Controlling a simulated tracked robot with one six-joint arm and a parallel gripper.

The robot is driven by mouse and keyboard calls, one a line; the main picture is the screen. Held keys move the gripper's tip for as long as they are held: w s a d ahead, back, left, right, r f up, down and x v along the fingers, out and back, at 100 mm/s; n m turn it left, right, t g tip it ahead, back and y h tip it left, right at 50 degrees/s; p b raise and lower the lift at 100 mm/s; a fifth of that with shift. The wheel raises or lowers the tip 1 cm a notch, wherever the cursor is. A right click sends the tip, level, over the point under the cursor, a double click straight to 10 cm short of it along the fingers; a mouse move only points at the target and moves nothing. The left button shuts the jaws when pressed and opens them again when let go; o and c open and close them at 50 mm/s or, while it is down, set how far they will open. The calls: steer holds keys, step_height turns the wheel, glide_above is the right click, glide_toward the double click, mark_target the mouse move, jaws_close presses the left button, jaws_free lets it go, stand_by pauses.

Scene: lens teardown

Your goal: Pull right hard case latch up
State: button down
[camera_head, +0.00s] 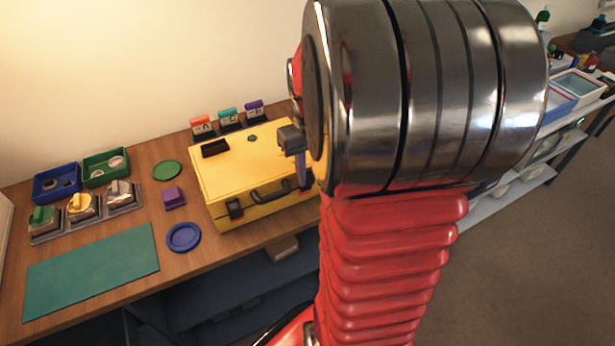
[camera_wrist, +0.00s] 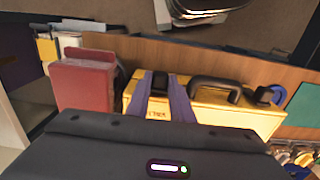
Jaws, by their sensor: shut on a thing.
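The yellow hard case (camera_head: 245,160) lies closed on the wooden table, and its front shows in the wrist view (camera_wrist: 240,112). Its black handle (camera_head: 270,192) is at the front edge, with the left latch (camera_head: 236,208) beside it. My gripper (camera_head: 301,172) is at the right part of the case front, partly covered by my arm. In the wrist view, its two purple fingers (camera_wrist: 165,97) straddle the black right latch (camera_wrist: 159,83), shut on it. The right latch is hidden in the head view. How far it is raised is unclear.
A blue round dish (camera_head: 183,237), a purple block (camera_head: 174,197) and a green disc (camera_head: 167,170) lie left of the case. A green mat (camera_head: 90,272) is at the front left. A red box-like object (camera_wrist: 84,86) shows near my gripper in the wrist view.

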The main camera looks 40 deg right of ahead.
mark_target(309, 177)
steer(key=c, duration=1.6)
jaws_free()
steer(key=shift+o, duration=0.2)
steer(key=shift+r, duration=0.1)
step_height(309, 177, up, 14)
steer(key=shift+f, duration=0.2)
